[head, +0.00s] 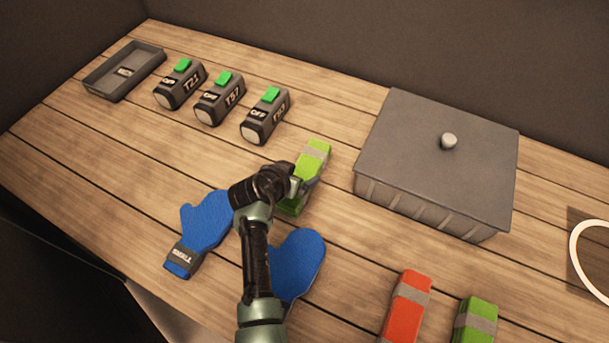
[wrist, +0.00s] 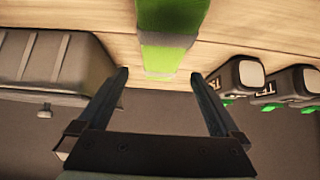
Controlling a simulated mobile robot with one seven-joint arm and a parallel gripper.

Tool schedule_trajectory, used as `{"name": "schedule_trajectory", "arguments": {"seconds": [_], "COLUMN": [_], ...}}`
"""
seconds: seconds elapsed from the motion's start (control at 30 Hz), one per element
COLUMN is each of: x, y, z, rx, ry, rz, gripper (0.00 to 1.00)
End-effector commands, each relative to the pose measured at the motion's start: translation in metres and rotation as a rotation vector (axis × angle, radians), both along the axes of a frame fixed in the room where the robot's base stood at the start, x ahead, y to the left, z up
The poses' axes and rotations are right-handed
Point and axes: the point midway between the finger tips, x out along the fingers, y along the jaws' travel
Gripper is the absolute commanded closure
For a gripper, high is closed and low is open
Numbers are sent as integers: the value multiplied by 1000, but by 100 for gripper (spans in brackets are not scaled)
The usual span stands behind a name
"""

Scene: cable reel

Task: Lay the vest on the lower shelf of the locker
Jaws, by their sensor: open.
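A folded green vest (head: 313,158) with a grey band lies on the wooden table, left of the grey lidded box. My gripper (head: 299,187) is over its nearer part and hides some of it. In the wrist view my open gripper (wrist: 160,76) has one finger toward each side of the green vest (wrist: 168,24). I cannot tell whether either finger touches it. A folded orange vest (head: 408,305) and another green vest (head: 476,322), both with grey bands, lie at the front right. I cannot make out a locker or its lower shelf in these views.
The grey lidded box (head: 440,165) stands right of my gripper. Several dark switch blocks with green tops (head: 221,99) and a grey tray (head: 123,72) stand at the back left. Blue mitts (head: 206,222) lie beside my arm. A white ring (head: 590,262) is at the right edge.

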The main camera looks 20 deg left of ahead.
Motion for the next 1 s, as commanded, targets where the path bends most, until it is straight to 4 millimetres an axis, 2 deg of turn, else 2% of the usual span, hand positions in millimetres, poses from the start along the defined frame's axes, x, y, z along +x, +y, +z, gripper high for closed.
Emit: {"name": "schedule_trajectory", "arguments": {"seconds": [0.4,0.77,1.0], "x": [30,33,33], "y": [-3,-3,-3], "z": [-35,-37,-37], "rx": [-1,-1,-1], "ry": [1,1,1], "rz": [-2,-1,-1], "gripper": [0,0,43]}}
